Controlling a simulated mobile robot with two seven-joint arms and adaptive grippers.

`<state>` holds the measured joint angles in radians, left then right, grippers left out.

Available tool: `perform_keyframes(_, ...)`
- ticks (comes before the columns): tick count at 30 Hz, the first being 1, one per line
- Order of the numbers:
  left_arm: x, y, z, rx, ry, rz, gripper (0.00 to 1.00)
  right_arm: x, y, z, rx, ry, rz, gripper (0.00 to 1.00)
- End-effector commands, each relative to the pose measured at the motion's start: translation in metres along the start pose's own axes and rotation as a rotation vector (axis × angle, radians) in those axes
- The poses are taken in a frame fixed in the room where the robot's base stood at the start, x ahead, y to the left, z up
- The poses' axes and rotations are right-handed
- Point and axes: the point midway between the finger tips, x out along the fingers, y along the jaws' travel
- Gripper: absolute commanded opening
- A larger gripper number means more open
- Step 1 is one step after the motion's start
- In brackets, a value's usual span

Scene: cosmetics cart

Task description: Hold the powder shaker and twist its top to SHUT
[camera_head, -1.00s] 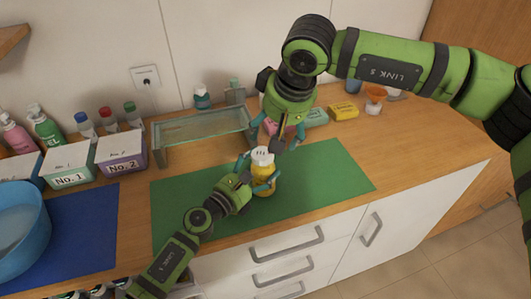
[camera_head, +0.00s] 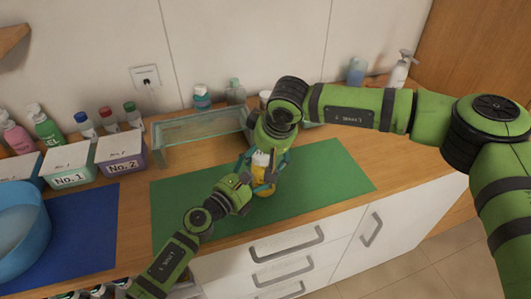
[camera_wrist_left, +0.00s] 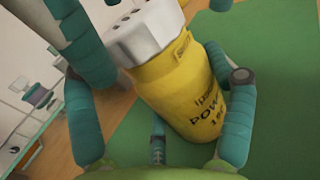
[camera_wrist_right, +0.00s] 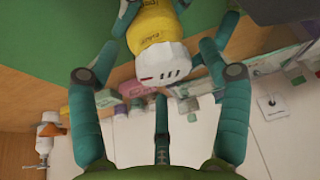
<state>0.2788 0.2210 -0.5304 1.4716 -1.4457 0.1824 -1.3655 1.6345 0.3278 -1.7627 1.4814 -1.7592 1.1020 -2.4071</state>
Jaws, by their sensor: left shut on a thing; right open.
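The powder shaker is a yellow bottle (camera_head: 263,184) with a white top (camera_head: 261,159), upright over the green mat (camera_head: 318,177). My left gripper (camera_head: 254,181) is shut around the yellow body; the left wrist view shows the body (camera_wrist_left: 180,85) between its fingers. My right gripper (camera_head: 268,153) comes from above and behind, its open fingers on either side of the white top. In the right wrist view the top (camera_wrist_right: 158,65) sits between the fingertips, with slots and a small red mark on it. I cannot tell whether the right fingers touch it.
A glass shelf (camera_head: 200,135) stands behind the mat. Boxes No. 1 (camera_head: 70,179) and No. 2 (camera_head: 122,164), several bottles and a blue basin (camera_head: 20,232) on a blue mat (camera_head: 85,240) are at left. The green mat's right part is clear.

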Motion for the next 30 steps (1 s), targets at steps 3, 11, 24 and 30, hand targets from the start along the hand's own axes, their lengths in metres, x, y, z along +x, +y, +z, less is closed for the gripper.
perform_keyframes(3, -0.0001, 0.0001, -0.0005, 0.0, 0.001, 0.0, 0.48, 0.0028, 0.0, 0.0002, 0.0, 0.0, 0.0, 0.77)
perform_keyframes(11, -0.0002, 0.0001, -0.0006, 0.0, 0.001, 0.0, 0.48, 0.0026, 0.0, 0.0003, 0.0, -0.001, 0.0, 0.49)
perform_keyframes(24, -0.0001, -0.0001, 0.0, -0.002, -0.001, 0.0, 0.48, 0.0054, 0.0, 0.0037, 0.04, -0.012, 0.022, 0.17)
perform_keyframes(30, 0.0, -0.0004, 0.0006, -0.002, -0.002, -0.001, 0.48, 0.0066, -0.0004, 0.0046, 0.118, -0.013, 0.059, 0.17)
